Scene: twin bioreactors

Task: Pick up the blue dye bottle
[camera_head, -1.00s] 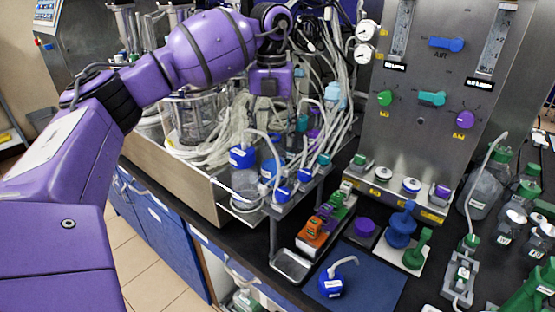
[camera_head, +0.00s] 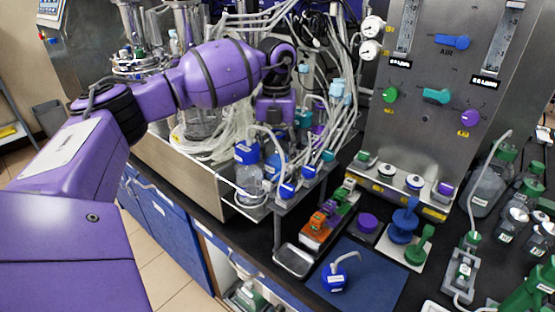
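A small blue-capped bottle (camera_head: 334,277) with a bent white tube stands on a blue mat (camera_head: 376,277) at the front of the bench. It looks like the blue dye bottle, though other blue-capped bottles (camera_head: 247,153) stand on the raised shelf to its left. My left arm reaches in from the left, and its gripper (camera_head: 275,118) hangs over the tubing and shelf bottles, up and left of the bottle on the mat and apart from it. Its fingers are too dark and hidden to read. My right gripper is not in view.
A metal tray (camera_head: 294,261) and an orange and green rack (camera_head: 318,225) sit left of the mat. A purple cap (camera_head: 368,222) and a blue and green stand (camera_head: 404,228) are behind it. White tubes hang densely around the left gripper. A steel control panel (camera_head: 420,120) rises behind.

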